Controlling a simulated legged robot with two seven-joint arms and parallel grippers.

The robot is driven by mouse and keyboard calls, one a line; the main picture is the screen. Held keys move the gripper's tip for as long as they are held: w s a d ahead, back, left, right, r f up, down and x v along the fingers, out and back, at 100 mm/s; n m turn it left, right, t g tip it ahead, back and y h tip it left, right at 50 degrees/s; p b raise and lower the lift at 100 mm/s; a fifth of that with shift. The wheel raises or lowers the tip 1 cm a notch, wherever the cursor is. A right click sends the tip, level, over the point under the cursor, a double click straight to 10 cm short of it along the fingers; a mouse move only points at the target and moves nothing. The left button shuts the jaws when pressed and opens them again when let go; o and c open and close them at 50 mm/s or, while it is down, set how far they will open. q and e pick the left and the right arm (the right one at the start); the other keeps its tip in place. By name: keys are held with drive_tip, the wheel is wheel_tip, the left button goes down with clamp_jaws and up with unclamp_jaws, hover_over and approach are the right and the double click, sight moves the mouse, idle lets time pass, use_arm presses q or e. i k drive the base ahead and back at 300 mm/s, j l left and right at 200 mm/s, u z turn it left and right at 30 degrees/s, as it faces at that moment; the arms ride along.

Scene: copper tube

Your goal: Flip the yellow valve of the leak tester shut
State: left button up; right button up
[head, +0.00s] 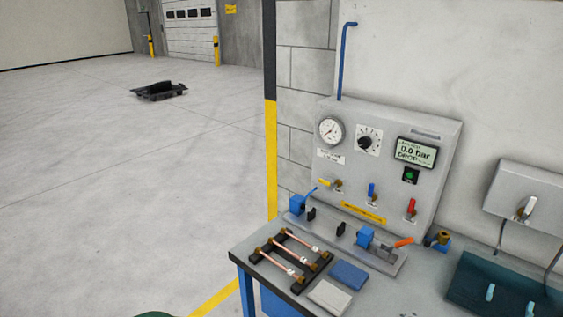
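The leak tester (440,140) is a grey panel box on the wall above the bench. The yellow valve (326,184) is at its lower left; its handle appears to point left, roughly level, from a brass body. The blue valve (372,190) and the red valve (412,206) sit to its right with handles upright. A round gauge (330,130) is at the upper left, and the display (415,152) reads 0.0 bar and DROP. Neither gripper is in view, and nothing touches the yellow valve.
The bench (262,262) holds a rack with copper tubes (290,258), a blue pad (348,275), a pale pad (330,297) and a clamp fixture (365,238) below the panel. A dark green tray (470,290) is at right. Open floor (120,200) lies left.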

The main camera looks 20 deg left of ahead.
sight(320, 181)
drive_tip(key=i+j+u, duration=0.2)
drive_tip(key=i, duration=0.25)
drive_tip(key=i+u, duration=0.25)
drive_tip(key=i, duration=0.2)
